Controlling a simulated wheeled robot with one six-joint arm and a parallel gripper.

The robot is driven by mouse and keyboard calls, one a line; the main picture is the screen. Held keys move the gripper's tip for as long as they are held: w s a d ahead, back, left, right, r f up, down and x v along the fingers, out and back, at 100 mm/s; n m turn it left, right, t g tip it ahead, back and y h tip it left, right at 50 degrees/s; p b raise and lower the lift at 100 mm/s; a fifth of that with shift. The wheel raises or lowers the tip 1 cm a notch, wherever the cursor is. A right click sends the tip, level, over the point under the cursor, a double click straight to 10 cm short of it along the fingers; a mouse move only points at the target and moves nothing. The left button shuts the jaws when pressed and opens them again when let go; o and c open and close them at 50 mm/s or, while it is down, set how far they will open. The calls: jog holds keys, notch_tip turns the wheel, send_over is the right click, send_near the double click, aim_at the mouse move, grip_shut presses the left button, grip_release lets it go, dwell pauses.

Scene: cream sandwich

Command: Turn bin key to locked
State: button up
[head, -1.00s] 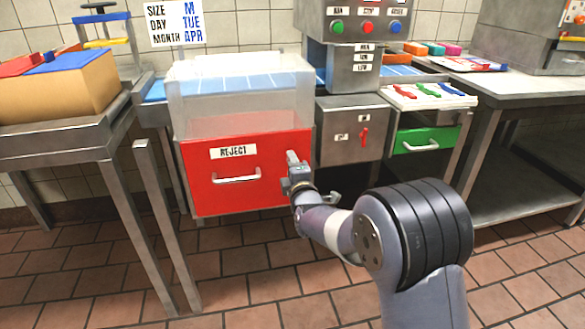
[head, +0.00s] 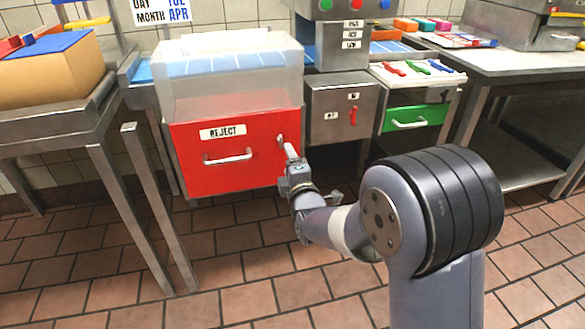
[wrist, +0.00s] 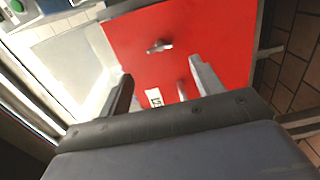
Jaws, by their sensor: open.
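The red reject bin (head: 240,172) has a small grey key (head: 281,139) near its upper right corner. In the wrist view the key (wrist: 159,46) stands out from the red front, ahead of the fingers and between their lines. My gripper (head: 290,151) is just in front of the bin front, a little below and right of the key in the head view. In the wrist view my gripper (wrist: 162,88) has its fingers spread with nothing between them, apart from the key. No lock markings are readable.
The bin has a white handle (head: 228,157) and a REJECT label (head: 223,132). A clear box (head: 232,92) sits above it. A grey cabinet with a red lever (head: 353,115) and a green drawer (head: 411,119) stand to the right. The tiled floor in front is open.

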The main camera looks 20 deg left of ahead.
aim_at(281, 143)
jog(key=v, duration=0.3)
dwell(0.5)
jog(key=b+x, duration=0.1)
jog(key=x, duration=1)
jog(key=shift+d, duration=0.1)
jog(key=shift+s, duration=0.1)
